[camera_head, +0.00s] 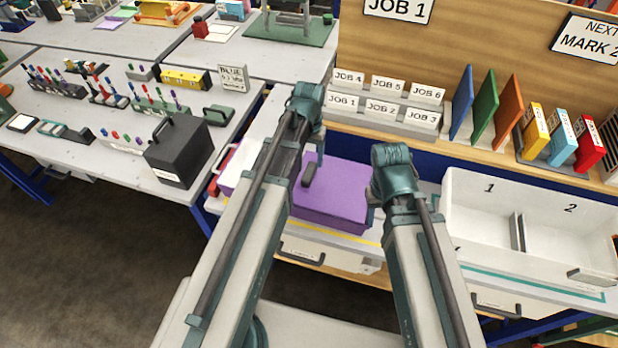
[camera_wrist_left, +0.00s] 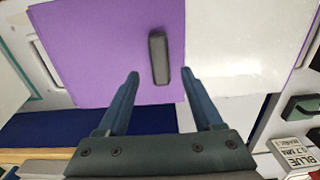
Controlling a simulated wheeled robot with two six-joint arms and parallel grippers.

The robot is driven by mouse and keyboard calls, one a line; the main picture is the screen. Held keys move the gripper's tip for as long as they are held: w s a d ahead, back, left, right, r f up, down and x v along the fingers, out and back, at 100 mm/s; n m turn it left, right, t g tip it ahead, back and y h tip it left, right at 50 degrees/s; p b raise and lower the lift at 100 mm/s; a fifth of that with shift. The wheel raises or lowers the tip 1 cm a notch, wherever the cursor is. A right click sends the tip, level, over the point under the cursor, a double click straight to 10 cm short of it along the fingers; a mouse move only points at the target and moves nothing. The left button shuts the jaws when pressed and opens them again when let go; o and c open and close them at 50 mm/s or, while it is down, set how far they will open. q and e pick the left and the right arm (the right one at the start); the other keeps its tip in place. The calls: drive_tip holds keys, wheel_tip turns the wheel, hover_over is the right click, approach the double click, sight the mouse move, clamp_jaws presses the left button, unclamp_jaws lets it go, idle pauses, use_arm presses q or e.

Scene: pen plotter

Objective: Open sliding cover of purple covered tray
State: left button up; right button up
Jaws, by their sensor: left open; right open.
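The purple cover (camera_head: 338,196) lies flat on the tray, and its dark bar handle (camera_head: 309,175) stands near the cover's left edge. In the left wrist view the cover (camera_wrist_left: 105,45) and handle (camera_wrist_left: 158,58) show plainly. A white area with a purple rim (camera_wrist_left: 232,110) lies beside the cover; I cannot tell whether it is the tray's open inside. My left gripper (camera_wrist_left: 161,78) is open, with its fingertips on either side of the handle's near end, apparently not touching it. My right gripper (camera_head: 371,200) is open and empty at the cover's right edge, its fingers mostly hidden.
A black box with a handle (camera_head: 178,150) stands on the table to the left. A white two-compartment bin (camera_head: 478,205) stands to the right. Job card holders (camera_head: 384,108) and upright coloured boards (camera_head: 486,108) stand behind the tray. A drawer handle (camera_head: 301,254) lies below the front edge.

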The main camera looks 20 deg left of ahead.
sight(309, 171)
use_arm(q)
wheel_tip(309, 171, down, 7)
drive_tip(key=b, duration=0.5)
drive_tip(key=shift+r, duration=0.2)
drive_tip(key=shift+r, duration=0.1)
drive_tip(key=shift+c, duration=0.3)
clamp_jaws()
idle(0.7)
